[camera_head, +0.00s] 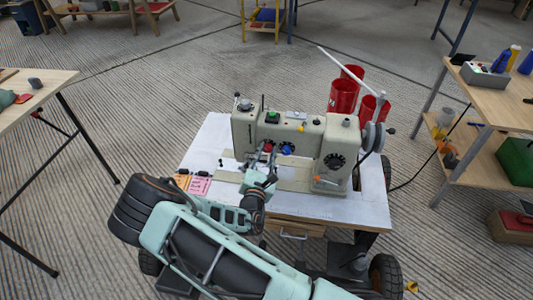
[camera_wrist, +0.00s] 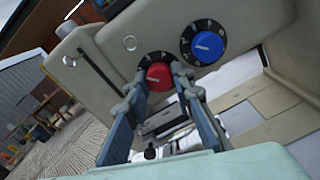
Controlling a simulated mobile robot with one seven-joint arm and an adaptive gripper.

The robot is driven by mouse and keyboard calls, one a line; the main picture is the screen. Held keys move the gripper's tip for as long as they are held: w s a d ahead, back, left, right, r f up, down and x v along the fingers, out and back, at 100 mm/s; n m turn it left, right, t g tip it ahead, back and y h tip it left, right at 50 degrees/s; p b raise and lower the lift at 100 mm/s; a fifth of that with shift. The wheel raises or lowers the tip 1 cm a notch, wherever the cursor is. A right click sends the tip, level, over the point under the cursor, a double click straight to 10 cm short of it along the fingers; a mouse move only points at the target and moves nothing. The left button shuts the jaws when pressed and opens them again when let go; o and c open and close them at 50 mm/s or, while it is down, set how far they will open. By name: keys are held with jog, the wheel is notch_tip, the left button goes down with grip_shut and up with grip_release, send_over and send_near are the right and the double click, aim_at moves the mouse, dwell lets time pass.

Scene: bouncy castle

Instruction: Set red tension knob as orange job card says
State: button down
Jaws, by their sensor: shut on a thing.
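The red tension knob (camera_wrist: 158,76) is on the front of the beige sewing machine (camera_head: 250,128), with a dark numbered dial behind it. A blue knob (camera_wrist: 207,47) with its own dial sits just right of it. My gripper (camera_wrist: 160,80) has a finger on each side of the red knob and is shut on it. In the head view the red knob (camera_head: 268,148) shows just above my gripper (camera_head: 266,158). The orange job card (camera_head: 183,181) lies on the table's left front beside a pink card (camera_head: 199,186); its writing is too small to read.
The machine stands on a white wheeled table (camera_head: 340,207). Red thread cones (camera_head: 343,96) and a handwheel (camera_head: 372,137) are at its right. A wooden side table (camera_head: 500,100) is at right, another (camera_head: 35,95) at left.

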jog(key=m+b, duration=0.1)
jog(key=m, duration=0.3)
jog(key=shift+f+b, duration=0.1)
jog(key=shift+b, duration=0.2)
jog(key=m+b, duration=0.1)
jog(key=m, duration=0.3)
jog(key=shift+m, duration=0.3)
jog(key=m+b, duration=0.1)
jog(key=m, duration=0.2)
jog(key=shift+a+m, duration=0.1)
jog(key=shift+m, duration=0.2)
jog(key=shift+m+b, duration=0.7)
jog(key=shift+m, duration=1.5)
jog(key=c, duration=1.7)
grip_release()
jog(key=shift+o, duration=0.2)
